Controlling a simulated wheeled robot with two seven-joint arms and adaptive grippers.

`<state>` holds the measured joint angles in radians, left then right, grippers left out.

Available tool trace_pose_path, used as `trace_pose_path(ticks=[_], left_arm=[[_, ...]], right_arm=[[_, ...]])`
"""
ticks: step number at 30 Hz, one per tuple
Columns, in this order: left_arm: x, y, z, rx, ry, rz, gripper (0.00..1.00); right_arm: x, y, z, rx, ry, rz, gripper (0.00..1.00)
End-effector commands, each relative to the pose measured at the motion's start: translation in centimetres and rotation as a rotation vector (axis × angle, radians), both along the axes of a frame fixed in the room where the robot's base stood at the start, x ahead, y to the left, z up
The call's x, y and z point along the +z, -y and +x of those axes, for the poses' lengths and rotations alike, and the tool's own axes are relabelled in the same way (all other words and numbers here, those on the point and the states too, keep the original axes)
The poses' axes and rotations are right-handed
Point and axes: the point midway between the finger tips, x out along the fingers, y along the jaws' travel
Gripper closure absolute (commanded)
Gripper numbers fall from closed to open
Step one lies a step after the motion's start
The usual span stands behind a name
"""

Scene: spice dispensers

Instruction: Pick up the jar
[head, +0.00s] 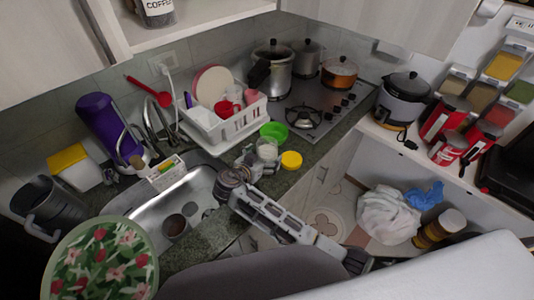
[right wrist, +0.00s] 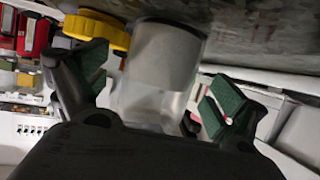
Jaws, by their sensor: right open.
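A clear jar with whitish contents (head: 267,149) stands on the dark counter beside the sink. In the right wrist view the jar (right wrist: 160,60) is between the two green-padded fingers, with visible space on both sides. My right gripper (head: 255,160) is open at the jar; in the right wrist view the gripper (right wrist: 157,80) is empty. A yellow lid (head: 291,160) lies on the counter just right of the jar, and the lid (right wrist: 97,28) also shows close to one finger. My left gripper is not in view.
A green bowl (head: 274,131) sits just behind the jar. A white dish rack (head: 225,125) stands behind to the left, and the stove (head: 318,112) lies behind to the right. The sink (head: 187,205) is left of my right arm. The counter's front edge is close by.

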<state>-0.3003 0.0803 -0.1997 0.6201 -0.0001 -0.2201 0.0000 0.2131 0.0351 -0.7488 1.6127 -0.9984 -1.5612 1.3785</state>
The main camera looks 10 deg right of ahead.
Motion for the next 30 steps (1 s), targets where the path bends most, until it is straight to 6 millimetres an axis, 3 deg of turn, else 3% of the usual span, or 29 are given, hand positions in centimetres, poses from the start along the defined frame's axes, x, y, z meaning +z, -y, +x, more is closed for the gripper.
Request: trace_pose_path(ticks=[6,20,30], left_arm=[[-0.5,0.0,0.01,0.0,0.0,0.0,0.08],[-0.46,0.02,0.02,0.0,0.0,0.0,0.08],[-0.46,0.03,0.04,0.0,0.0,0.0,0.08]], right_arm=[[-0.72,0.88,0.99,0.0,0.001,0.001,0.04],[-0.7,0.9,1.02,0.0,0.0,0.001,0.04],[-0.7,0.9,1.01,0.0,0.0,0.001,0.46]])
